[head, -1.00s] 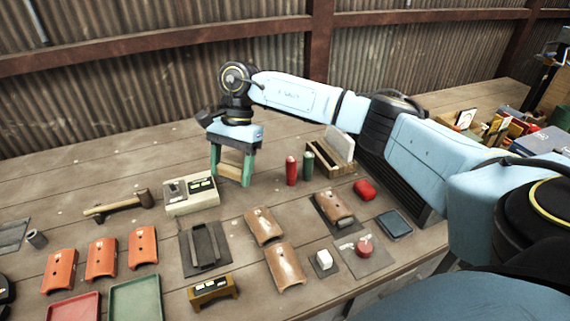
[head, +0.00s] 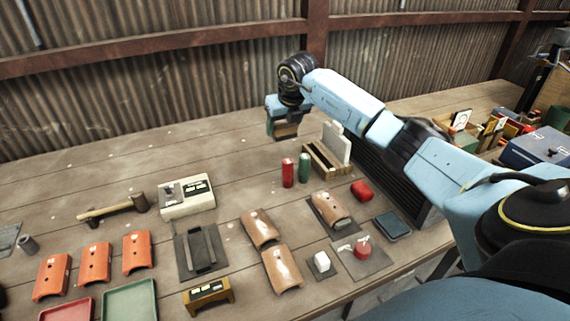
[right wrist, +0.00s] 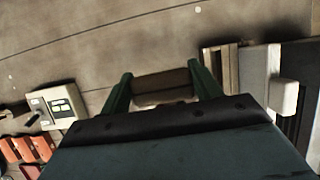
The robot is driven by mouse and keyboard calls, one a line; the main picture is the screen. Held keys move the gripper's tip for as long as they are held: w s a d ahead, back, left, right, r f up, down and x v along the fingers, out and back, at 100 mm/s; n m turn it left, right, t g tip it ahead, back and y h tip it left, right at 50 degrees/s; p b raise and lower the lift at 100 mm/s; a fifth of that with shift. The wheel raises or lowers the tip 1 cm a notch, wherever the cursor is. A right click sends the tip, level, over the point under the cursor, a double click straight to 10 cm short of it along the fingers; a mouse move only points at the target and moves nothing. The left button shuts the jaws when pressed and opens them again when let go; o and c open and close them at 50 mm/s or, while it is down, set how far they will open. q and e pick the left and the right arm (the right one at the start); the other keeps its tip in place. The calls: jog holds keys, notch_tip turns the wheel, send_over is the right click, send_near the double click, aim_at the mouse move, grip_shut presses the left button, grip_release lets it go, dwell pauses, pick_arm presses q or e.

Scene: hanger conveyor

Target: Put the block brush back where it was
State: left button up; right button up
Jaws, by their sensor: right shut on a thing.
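The block brush (head: 285,131), a brown block, is between the green fingers of my right gripper (head: 285,124). In the right wrist view the brush (right wrist: 163,86) spans the gap between the two fingers (right wrist: 163,88), and its lower side is partly hidden by the gripper body. The gripper is shut on it near the back of the bench, left of the wooden rack with a pale upright plate (head: 328,160). I cannot tell the exact height of the brush over the bench. My left gripper is not in view.
Red (head: 288,173) and green (head: 304,168) cylinders stand in front of the gripper. A pale box with dark panels (head: 187,197) and a hammer (head: 112,208) lie to the left. Orange and brown curved pieces fill the front. The back left of the bench (head: 130,165) is clear.

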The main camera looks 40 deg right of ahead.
aim_at(291, 128)
notch_tip(291, 128, down, 10)
jog(key=shift+d+r, duration=0.1)
dwell(0.4)
jog(key=shift+f, duration=0.2)
jog(key=o, duration=0.9)
jog(key=shift+o, duration=0.3)
jog(key=shift+r, duration=0.15)
jog(key=shift+s+r, duration=0.1)
jog(key=shift+r, duration=0.15)
jog(key=v, duration=1.1)
jog(key=shift+s+r, duration=0.1)
jog(key=shift+r, duration=0.2)
